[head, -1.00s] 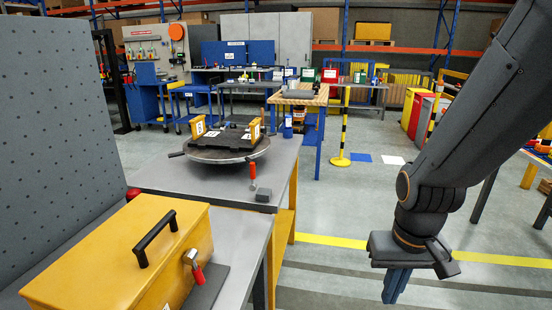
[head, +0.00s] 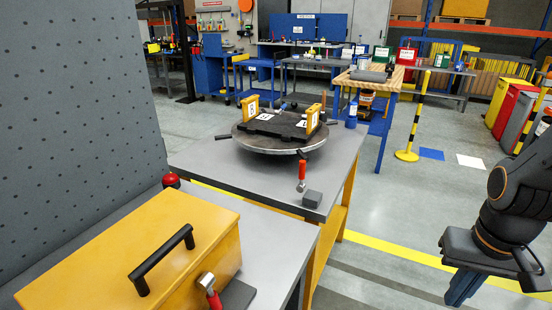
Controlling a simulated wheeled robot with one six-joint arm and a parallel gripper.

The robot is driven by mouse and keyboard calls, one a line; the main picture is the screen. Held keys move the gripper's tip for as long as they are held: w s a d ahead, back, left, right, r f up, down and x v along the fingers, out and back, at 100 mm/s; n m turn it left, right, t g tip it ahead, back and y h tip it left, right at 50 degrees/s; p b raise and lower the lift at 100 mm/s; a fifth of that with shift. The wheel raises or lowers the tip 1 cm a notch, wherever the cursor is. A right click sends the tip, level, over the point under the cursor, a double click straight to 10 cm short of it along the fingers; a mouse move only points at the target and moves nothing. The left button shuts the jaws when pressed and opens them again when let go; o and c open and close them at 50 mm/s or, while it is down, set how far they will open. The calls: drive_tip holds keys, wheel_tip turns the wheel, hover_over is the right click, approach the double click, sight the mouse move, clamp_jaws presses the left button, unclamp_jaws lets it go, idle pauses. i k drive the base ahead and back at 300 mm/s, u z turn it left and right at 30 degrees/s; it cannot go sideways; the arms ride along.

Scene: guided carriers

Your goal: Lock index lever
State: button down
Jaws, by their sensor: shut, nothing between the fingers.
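A lever with a red handle (head: 301,172) stands roughly upright at the right side of the grey bench top, just in front of the round turntable (head: 262,146). A small dark grey block (head: 312,199) sits beside its foot. The turntable carries a black fixture (head: 275,125) with two yellow blocks (head: 251,106), marked with labels. Short dark pegs stick out of the turntable's rim, one close above the red handle. My gripper (head: 462,290) is at the lower right, shut and empty, pointing down over the floor, well apart from the lever.
A yellow box (head: 110,250) with a black handle and a red-handled latch fills the near left. A red button (head: 171,180) sits behind it. A dotted grey panel (head: 75,100) stands at left. A yellow-black post (head: 413,125) stands beyond. Open floor lies between bench and gripper.

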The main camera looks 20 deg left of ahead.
sight(301, 187)
drive_tip(key=u, duration=0.45)
drive_tip(key=i, duration=0.4)
drive_tip(key=u, duration=0.45)
